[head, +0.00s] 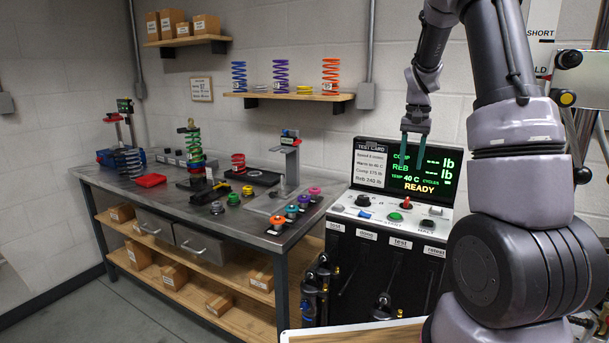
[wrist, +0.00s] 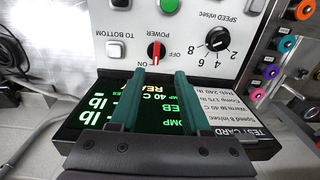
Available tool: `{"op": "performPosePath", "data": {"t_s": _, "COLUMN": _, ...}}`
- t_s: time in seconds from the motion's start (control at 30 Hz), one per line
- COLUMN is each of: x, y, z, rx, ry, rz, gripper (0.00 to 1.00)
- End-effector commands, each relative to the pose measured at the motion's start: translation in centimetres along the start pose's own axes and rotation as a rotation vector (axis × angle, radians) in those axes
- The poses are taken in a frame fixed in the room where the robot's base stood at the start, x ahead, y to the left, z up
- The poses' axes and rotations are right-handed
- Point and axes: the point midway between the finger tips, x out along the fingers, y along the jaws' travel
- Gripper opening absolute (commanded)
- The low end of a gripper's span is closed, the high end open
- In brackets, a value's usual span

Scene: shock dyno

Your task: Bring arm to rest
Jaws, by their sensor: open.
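My gripper (head: 415,138) is open and empty. In the head view its fingers point down in front of the dyno's display screen (head: 432,175), above the control panel (head: 385,212). In the wrist view the two green fingers of my gripper (wrist: 152,78) stand apart with nothing between them, over the screen (wrist: 95,113). The screen reads READY. The red power switch (wrist: 156,50) and the speed dial (wrist: 217,38) show in the wrist view beyond the fingertips. My arm fills the right side of the head view.
A workbench (head: 235,223) with springs, tools and colored knobs stands to the left. A wall shelf (head: 288,96) holds several springs. Shock absorbers (head: 318,285) hang on the front of the dyno cabinet. A wooden surface (head: 350,334) lies at the bottom edge. Floor at lower left is clear.

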Motion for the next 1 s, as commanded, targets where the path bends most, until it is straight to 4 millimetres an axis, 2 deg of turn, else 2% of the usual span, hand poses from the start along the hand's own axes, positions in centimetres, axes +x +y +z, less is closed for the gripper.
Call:
{"op": "performPosePath", "data": {"t_s": 0.17, "x": -5.8, "y": -0.8, "z": 4.5, "rx": -0.027, "ry": 0.069, "rz": -0.1, "gripper": 0.47}}
{"op": "performPosePath", "data": {"t_s": 0.3, "x": -10.1, "y": -1.1, "z": 9.2, "rx": -0.06, "ry": 0.132, "rz": -0.181, "gripper": 0.47}}
{"op": "performPosePath", "data": {"t_s": 0.5, "x": -14.5, "y": -0.7, "z": 16.4, "rx": -0.11, "ry": 0.228, "rz": -0.279, "gripper": 0.47}}
{"op": "performPosePath", "data": {"t_s": 0.63, "x": -16.2, "y": 0.0, "z": 21.1, "rx": -0.147, "ry": 0.295, "rz": -0.333, "gripper": 0.47}}
{"op": "performPosePath", "data": {"t_s": 0.8, "x": -17.1, "y": 1.1, "z": 26.4, "rx": -0.188, "ry": 0.38, "rz": -0.383, "gripper": 0.47}}
{"op": "performPosePath", "data": {"t_s": 0.9, "x": -17.1, "y": 1.5, "z": 28.4, "rx": -0.203, "ry": 0.416, "rz": -0.401, "gripper": 0.47}}
{"op": "performPosePath", "data": {"t_s": 1.0, "x": -17.0, "y": 1.9, "z": 29.7, "rx": -0.213, "ry": 0.438, "rz": -0.41, "gripper": 0.47}}
